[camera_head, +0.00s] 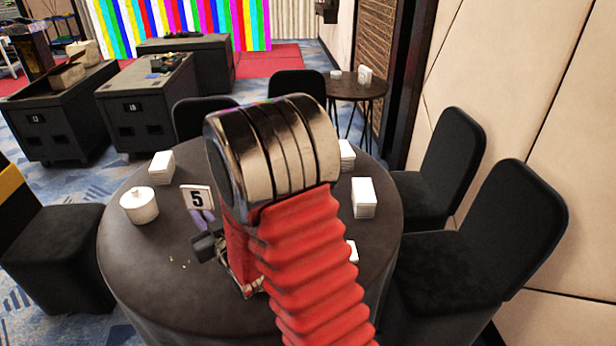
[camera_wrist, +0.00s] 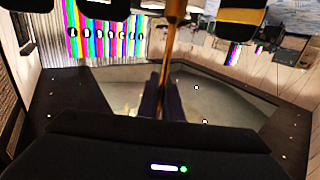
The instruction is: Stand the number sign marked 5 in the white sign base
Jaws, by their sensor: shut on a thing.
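The number sign marked 5 (camera_head: 196,198) is a small white card with a black 5, seen in the head view above the left half of the round table. It is roughly upright and leans slightly. My gripper (camera_head: 205,222) is shut on its lower part. In the wrist view, my gripper's fingers (camera_wrist: 161,98) are closed on a thin tan upright strip (camera_wrist: 172,55), which looks like the sign edge-on. I cannot make out the white sign base for certain; my arm covers the table's middle.
The dark round table (camera_head: 135,262) carries a white lidded pot (camera_head: 139,206) left of the sign. White stacks stand at the back left (camera_head: 161,168), back right (camera_head: 347,155) and right (camera_head: 363,197). Another white piece (camera_head: 352,252) is partly behind my arm. Black chairs surround the table.

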